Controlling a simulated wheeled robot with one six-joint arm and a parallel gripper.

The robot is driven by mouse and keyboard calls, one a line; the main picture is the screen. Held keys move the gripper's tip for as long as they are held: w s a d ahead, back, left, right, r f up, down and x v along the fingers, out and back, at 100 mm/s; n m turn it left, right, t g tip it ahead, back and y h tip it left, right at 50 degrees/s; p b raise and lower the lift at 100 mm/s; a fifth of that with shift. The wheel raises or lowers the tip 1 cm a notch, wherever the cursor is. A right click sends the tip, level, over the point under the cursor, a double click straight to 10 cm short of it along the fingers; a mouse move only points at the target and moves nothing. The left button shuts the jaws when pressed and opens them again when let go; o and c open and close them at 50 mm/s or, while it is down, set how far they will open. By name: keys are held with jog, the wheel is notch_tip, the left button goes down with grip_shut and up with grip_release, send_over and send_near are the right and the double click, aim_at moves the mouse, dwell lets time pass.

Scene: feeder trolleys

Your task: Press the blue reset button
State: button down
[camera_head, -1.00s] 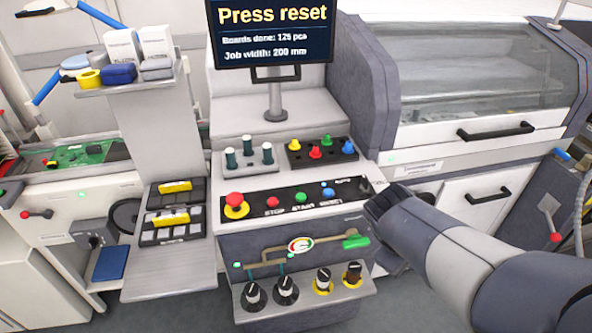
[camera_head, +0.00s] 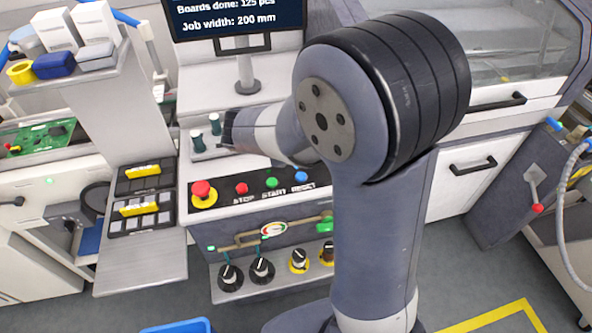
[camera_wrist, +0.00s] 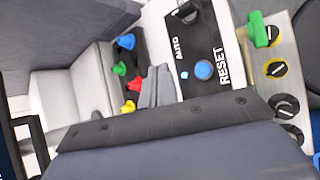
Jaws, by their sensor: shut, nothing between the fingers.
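The blue reset button (camera_head: 301,177) is at the right of the visible row on the black control panel (camera_head: 221,202), beside my arm in the head view. In the wrist view, the blue button (camera_wrist: 203,70) sits next to the RESET lettering, uncovered. My gripper (camera_wrist: 158,84) shows in the wrist view as grey fingers close together, empty. In that picture the fingers are left of the button, between it and the coloured pegs, apart from the button. How high they are above the panel is hard to tell. In the head view my arm hides the fingers.
Red (camera_head: 241,188) and green (camera_head: 271,182) buttons and a red mushroom button (camera_head: 201,189) share the panel. Coloured pegs (camera_wrist: 120,69) and a black knob (camera_wrist: 187,12) stand near the button. Several knobs (camera_head: 262,269) and a green-handled lever (camera_head: 325,223) are below.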

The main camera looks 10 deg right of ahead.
aim_at(298, 178)
jog(key=shift+f, duration=0.1)
notch_tip(298, 178, down, 9)
jog(key=b, duration=0.7)
dwell(2.0)
jog(key=shift+f+b, duration=0.25)
jog(key=shift+b, duration=0.3)
jog(key=shift+f+b, duration=0.45)
jog(key=shift+f, duration=0.05)
jog(key=shift+r, duration=0.1)
dwell(0.5)
jog(key=shift+r+p, duration=0.7)
jog(key=shift+r, duration=0.1)
jog(key=shift+r+p, duration=2.05)
jog(key=shift+r, duration=0.5)
